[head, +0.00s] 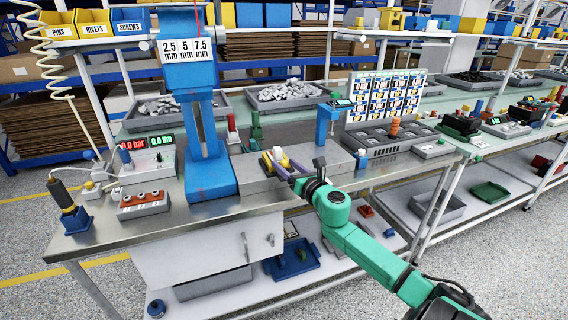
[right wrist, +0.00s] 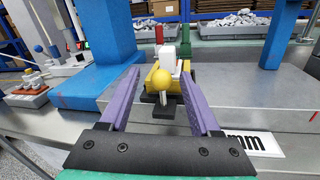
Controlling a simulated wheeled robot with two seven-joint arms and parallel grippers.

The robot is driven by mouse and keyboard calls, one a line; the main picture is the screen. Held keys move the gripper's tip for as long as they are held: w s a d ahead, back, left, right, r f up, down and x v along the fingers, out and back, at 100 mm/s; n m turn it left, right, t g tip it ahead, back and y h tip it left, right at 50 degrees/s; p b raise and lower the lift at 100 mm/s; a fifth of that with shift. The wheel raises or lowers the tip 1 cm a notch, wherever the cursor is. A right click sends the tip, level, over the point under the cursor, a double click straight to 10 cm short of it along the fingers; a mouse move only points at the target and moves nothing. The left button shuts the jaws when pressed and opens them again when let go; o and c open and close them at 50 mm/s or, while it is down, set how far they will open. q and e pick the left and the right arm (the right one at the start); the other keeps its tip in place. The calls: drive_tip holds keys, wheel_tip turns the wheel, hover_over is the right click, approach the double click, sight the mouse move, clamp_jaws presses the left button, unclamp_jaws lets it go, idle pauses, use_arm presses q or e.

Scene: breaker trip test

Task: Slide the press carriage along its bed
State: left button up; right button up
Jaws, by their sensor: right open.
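In the head view the carriage (head: 275,154) sits at the left part of the grey bed (head: 326,158), just right of the blue press column. My right gripper (right wrist: 160,84) is open, its purple fingers on either side of the knob. No contact with the knob can be made out. In the head view my right gripper (head: 279,166) partly covers the carriage. My left gripper is not in view.
The blue press column (head: 205,130) stands close to the left of the carriage. A slotted grey tray (head: 400,138) lies to the right. The front strip of the metal bench (head: 240,205) is clear.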

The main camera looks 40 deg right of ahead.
drive_tip(key=shift+w+d+f, duration=0.1)
drive_tip(key=shift+w+d, duration=0.05)
drive_tip(key=shift+w, duration=0.35)
drive_tip(key=shift+w+d+f, duration=0.1)
drive_tip(key=shift+w+d, duration=0.05)
drive_tip(key=shift+w, duration=0.35)
drive_tip(key=shift+s+a+r, duration=0.1)
clamp_jaws()
idle(0.6)
